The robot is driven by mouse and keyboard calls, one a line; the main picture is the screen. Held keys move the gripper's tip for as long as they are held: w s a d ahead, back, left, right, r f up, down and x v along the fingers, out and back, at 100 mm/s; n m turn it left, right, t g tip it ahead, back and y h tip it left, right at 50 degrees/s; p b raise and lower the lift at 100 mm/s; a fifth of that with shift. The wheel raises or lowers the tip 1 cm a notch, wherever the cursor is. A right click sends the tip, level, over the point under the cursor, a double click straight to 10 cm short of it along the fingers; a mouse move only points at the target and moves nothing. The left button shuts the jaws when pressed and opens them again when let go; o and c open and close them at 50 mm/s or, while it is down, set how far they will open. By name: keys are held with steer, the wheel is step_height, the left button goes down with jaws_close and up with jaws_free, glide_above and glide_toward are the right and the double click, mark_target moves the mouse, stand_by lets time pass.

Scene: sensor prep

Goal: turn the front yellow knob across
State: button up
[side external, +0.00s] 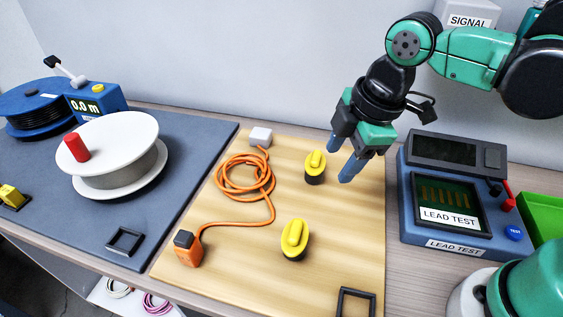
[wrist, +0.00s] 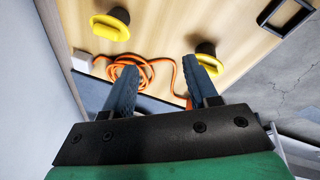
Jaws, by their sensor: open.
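The front yellow knob (side external: 295,236) stands on a dark round base on the wooden board (side external: 245,290). Its raised grip runs roughly toward and away from the side camera. It shows right of centre in the wrist view (wrist: 208,62). A second yellow knob (side external: 315,163) stands behind it and shows at the upper left in the wrist view (wrist: 109,28). My gripper (side external: 338,165) is open and empty, its blue fingers pointing down just right of the rear knob. In the wrist view my gripper (wrist: 160,68) has a clear gap between its fingers. It appears apart from both knobs.
An orange cable (side external: 272,200) coils left of the knobs, ending at an orange plug (side external: 188,250) and a white block (side external: 261,136). A blue lead tester (side external: 408,215) stands right of the board. A black square frame (side external: 341,303) lies at the front. A white reel (side external: 110,135) sits left.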

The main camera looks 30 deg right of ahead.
mark_target(296, 229)
steer(key=a+n+g, duration=0.1)
steer(key=a+n, duration=0.1)
steer(key=n, duration=0.1)
steer(key=s+a+f+n+g, duration=0.1)
steer(key=a+n, duration=0.2)
steer(key=n, duration=0.1)
steer(key=s+a+n, duration=0.1)
steer(key=a+n, duration=0.2)
steer(key=n, duration=0.1)
steer(key=shift+f+g+h, duration=0.4)
steer(key=shift+a+f+n, duration=0.15)
steer(key=shift+a+n, duration=0.05)
steer(key=shift+n, duration=0.4)
steer(key=shift+f, duration=2.75)
jaws_close()
